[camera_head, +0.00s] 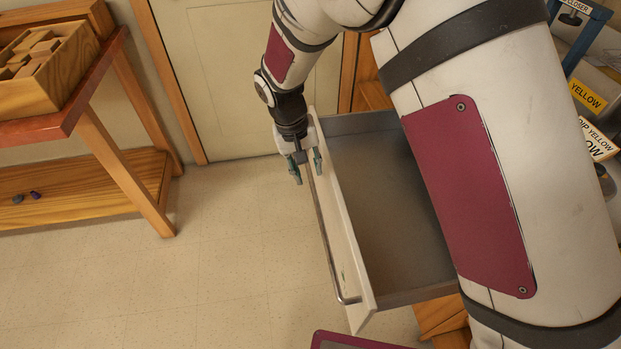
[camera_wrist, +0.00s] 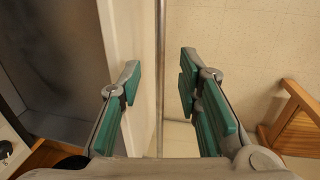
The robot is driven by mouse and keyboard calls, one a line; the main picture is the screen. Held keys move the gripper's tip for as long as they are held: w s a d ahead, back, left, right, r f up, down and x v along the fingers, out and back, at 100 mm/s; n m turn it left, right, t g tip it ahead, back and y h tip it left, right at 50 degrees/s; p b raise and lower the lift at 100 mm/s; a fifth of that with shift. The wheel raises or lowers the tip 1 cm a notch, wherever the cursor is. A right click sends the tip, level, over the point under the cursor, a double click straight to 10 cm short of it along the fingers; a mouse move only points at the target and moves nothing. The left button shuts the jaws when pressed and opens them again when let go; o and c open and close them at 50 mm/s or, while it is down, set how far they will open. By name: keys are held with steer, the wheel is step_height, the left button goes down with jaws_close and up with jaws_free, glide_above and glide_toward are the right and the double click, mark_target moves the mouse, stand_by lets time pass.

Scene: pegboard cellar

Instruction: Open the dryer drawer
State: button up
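The dryer drawer (camera_head: 385,195) is pulled well out, with its grey inside empty where I can see it; my arm hides part of it. Its pale front (camera_head: 345,235) carries a long metal bar handle (camera_head: 325,235). My gripper (camera_head: 306,168) is at the far end of the drawer front, pointing down. In the wrist view, the fingers of my gripper (camera_wrist: 160,88) are spread apart, with the handle bar (camera_wrist: 160,60) running between them. Neither finger visibly touches the bar. The drawer's interior (camera_wrist: 55,60) lies left of the fingers.
A wooden bench (camera_head: 90,120) with a crate of wooden blocks (camera_head: 45,65) stands at the left. A closed door (camera_head: 235,90) is behind. The tiled floor (camera_head: 200,270) in front of the drawer is clear. Racks with yellow labels (camera_head: 588,96) stand at the right.

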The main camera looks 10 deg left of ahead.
step_height(320, 180, up, 6)
steer(key=a, duration=0.1)
steer(key=shift+s, duration=0.25)
steer(key=s+d+r+m+t+y+p, duration=0.1)
steer(key=s+d+r+p, duration=0.25)
steer(key=d+r, duration=0.75)
steer(key=s+d+r+m+y+p, duration=0.15)
steer(key=s+d+r, duration=0.25)
steer(key=d+r, duration=0.6)
steer(key=s+d+r+m+t+p, duration=0.1)
steer(key=s+d+r+p, duration=0.2)
steer(key=s, duration=0.8)
steer(key=s+d+r+m+t+p, duration=0.1)
steer(key=s+d+r+p, duration=0.3)
steer(key=s+d+r, duration=0.4)
steer(key=s, duration=0.2)
steer(key=shift+s, duration=0.35)
